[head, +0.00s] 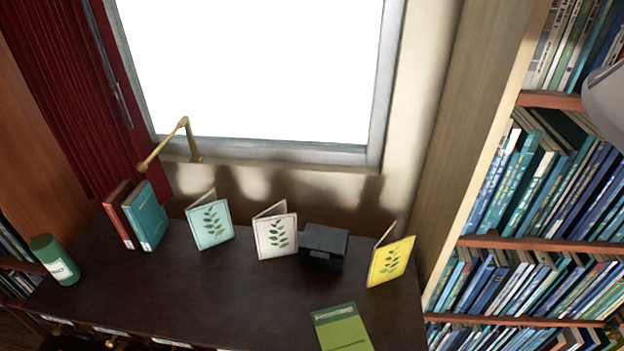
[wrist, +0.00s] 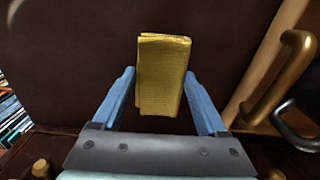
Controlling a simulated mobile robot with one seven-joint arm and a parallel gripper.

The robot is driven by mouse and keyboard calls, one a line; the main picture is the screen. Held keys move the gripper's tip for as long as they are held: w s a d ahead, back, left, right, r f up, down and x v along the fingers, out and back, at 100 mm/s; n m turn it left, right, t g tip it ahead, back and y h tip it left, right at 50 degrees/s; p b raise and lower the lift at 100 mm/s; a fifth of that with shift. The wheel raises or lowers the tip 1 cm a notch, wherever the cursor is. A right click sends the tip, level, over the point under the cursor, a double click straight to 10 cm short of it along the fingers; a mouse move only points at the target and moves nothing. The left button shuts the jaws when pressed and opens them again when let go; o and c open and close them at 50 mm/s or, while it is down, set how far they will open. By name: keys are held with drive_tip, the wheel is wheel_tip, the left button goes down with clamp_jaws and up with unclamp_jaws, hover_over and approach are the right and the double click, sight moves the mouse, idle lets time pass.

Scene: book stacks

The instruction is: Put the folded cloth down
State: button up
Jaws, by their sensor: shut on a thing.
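In the wrist view my gripper (wrist: 160,78) has its two blue fingers on either side of a folded yellow cloth (wrist: 163,95). It is shut on the cloth, which hangs between the fingers in front of a dark brown surface. How far the cloth is from that surface cannot be told. Neither the cloth nor the gripper shows in the head view.
A brass handle (wrist: 280,78) is at right.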

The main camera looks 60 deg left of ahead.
drive_tip(key=o, duration=1.4)
drive_tip(key=shift+f, duration=0.1)
drive_tip(key=shift+c, duration=0.2)
wheel_tip(320, 180, up, 12)
drive_tip(key=p, duration=0.1)
drive_tip(key=shift+r+p, duration=0.2)
drive_tip(key=shift+p, duration=0.1)
